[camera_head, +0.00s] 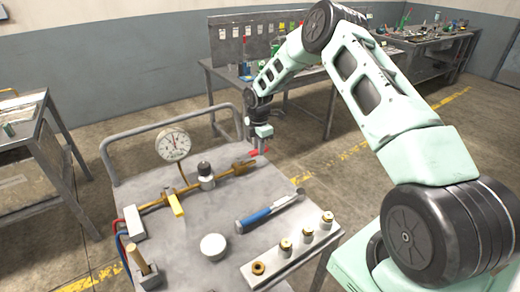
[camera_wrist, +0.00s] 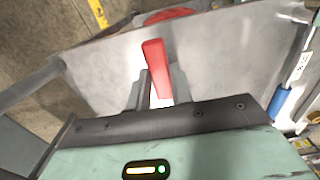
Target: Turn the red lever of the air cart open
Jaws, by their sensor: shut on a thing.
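The air cart has a grey metal top (camera_head: 190,245), with a brass pipe (camera_head: 150,204) running across it. My gripper (camera_head: 259,146) reaches down at the cart's far right edge, by the pipe's right end. Red parts show beside its fingertips in the head view. In the wrist view the red lever (camera_wrist: 156,68) stands between the two fingers of my gripper (camera_wrist: 160,88), which is shut on it. The lever's lower end is hidden by the gripper. A rounded red part (camera_wrist: 168,15) shows at the top of the wrist view.
On the cart are a pressure gauge (camera_head: 173,144), a yellow lever (camera_head: 174,204), a blue-handled tool (camera_head: 268,213), a white round cap (camera_head: 213,246) and a block with several brass fittings (camera_head: 292,255). A grey push rail (camera_head: 150,130) edges the cart. Workbenches stand left and behind.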

